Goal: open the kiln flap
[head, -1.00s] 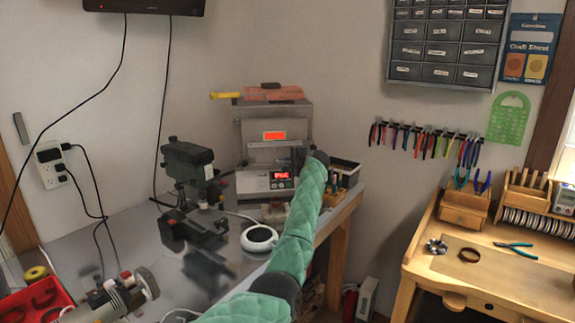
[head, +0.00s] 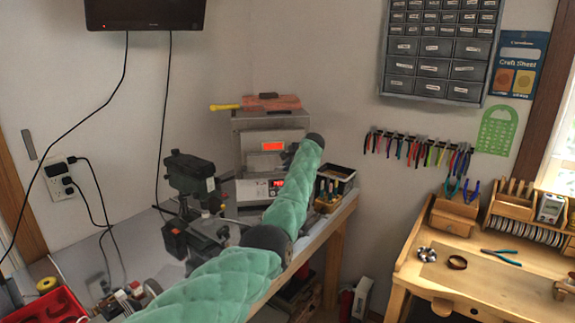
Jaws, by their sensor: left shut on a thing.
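The kiln (head: 240,128) is a grey metal box at the back corner of the workbench. It has an orange lit display on its upper front and a red-lit control panel (head: 277,186) low on its front. My left arm, in green padding, reaches up to its right front. My left gripper (head: 291,150) is a small dark shape at the kiln's front, mostly hidden by my wrist. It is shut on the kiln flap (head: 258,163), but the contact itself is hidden. How far the flap stands open is hard to tell. My right gripper is not in view.
A dark drill press (head: 190,175) stands left of the kiln. Orange blocks (head: 272,103) and a yellow-handled tool (head: 225,107) lie on the kiln top. A container of tools (head: 338,176) is close on its right. A wooden bench (head: 480,268) stands at the right.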

